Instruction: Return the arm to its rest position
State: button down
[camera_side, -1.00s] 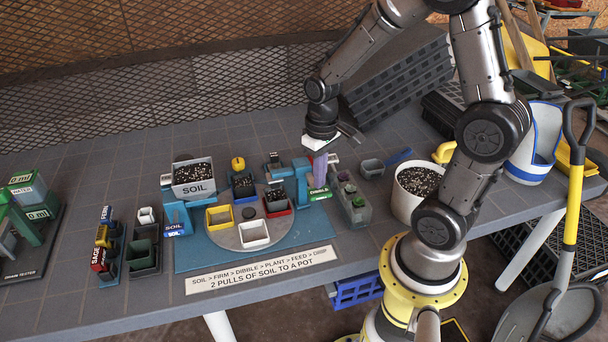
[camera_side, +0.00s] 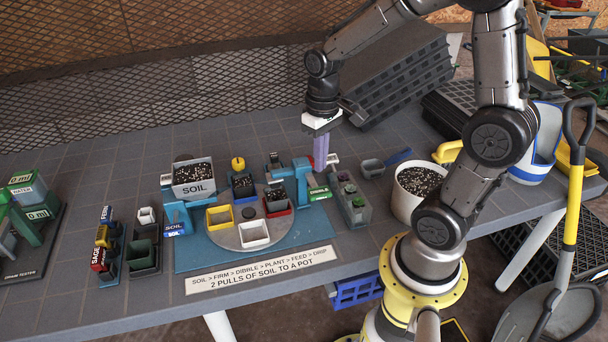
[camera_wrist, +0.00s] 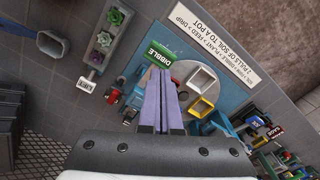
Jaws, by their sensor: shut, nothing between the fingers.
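My gripper (camera_side: 320,165) hangs above the bench with its purple fingers pointing down, just behind and right of the blue dibble stand (camera_side: 303,180). Its fingers (camera_wrist: 161,100) lie close together in the wrist view and hold nothing. The green DIBBLE label (camera_wrist: 156,52) shows just beyond the fingertips there. The arm is bent over the bench from the right.
The soil hopper (camera_side: 194,178) and the turntable with several pots (camera_side: 254,235) stand left of my gripper. A plant tray (camera_side: 352,202), a blue-handled scoop (camera_side: 373,167) and a white soil bucket (camera_side: 416,188) stand to the right. Black trays (camera_side: 405,80) lean behind. The back left bench is clear.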

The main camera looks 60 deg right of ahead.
jog(key=s+a+r+n+t, duration=0.3)
jog(key=s+a+r+t, duration=0.2)
jog(key=s+a+r, duration=0.3)
jog(key=shift+s+r+t, duration=0.3)
jog(key=shift+s+r, duration=0.95)
jog(key=shift+s, duration=0.05)
